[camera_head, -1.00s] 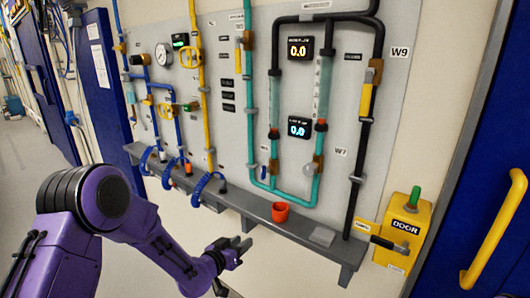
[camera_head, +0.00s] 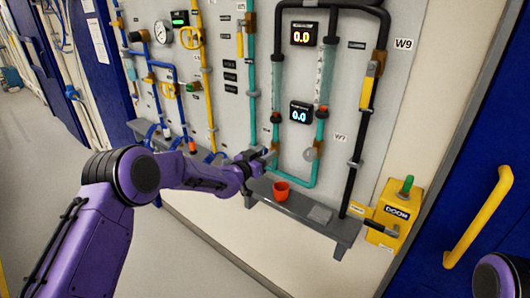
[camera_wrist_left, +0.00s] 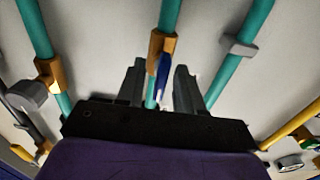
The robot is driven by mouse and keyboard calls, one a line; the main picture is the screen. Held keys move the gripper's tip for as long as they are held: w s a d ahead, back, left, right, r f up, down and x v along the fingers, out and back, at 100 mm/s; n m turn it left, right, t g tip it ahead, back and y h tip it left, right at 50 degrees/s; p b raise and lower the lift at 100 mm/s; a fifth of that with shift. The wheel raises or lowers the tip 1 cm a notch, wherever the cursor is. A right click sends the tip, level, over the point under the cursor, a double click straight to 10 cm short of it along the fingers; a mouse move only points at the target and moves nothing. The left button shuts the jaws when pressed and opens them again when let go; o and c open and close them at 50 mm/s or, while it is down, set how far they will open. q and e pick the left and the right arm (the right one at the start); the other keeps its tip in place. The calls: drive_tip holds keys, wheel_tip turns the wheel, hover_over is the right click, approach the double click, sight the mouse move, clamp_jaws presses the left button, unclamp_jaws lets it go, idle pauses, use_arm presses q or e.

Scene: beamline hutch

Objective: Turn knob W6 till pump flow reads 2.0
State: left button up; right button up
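My left gripper (camera_head: 268,156) is in front of the left teal pipe at the panel. In the left wrist view its two fingers (camera_wrist_left: 160,90) stand apart, with a blue handle (camera_wrist_left: 163,76) on a brass fitting (camera_wrist_left: 161,45) showing between them; whether they touch it I cannot tell. The handle is hidden by the gripper in the head view, and no W6 label can be read. The upper display (camera_head: 302,34) and the lower display (camera_head: 300,112) both read 0.0; their small captions are not legible. My right gripper is out of view.
A round pale knob (camera_head: 310,154) sits on the right pipe by label W7 (camera_head: 340,137). A red cup (camera_head: 281,191) stands on the grey shelf (camera_head: 328,227) below. A yellow door box (camera_head: 394,216) is at the right. The floor in front is clear.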

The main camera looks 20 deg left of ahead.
use_arm(q)
clamp_jaws()
drive_tip(key=shift+f+m+b, duration=0.2)
drive_tip(key=shift+m+b, duration=0.4)
drive_tip(key=shift+b, duration=0.35)
drive_tip(key=m+b, duration=0.4)
drive_tip(key=b, duration=0.1)
drive_tip(key=m+b, duration=0.4)
drive_tip(key=b, duration=0.1)
drive_tip(key=shift+d+f, duration=0.15)
drive_tip(key=shift+d, duration=0.05)
drive_tip(key=shift+m+b, duration=1.5)
drive_tip(key=shift+m, duration=0.1)
drive_tip(key=shift+r, duration=0.2)
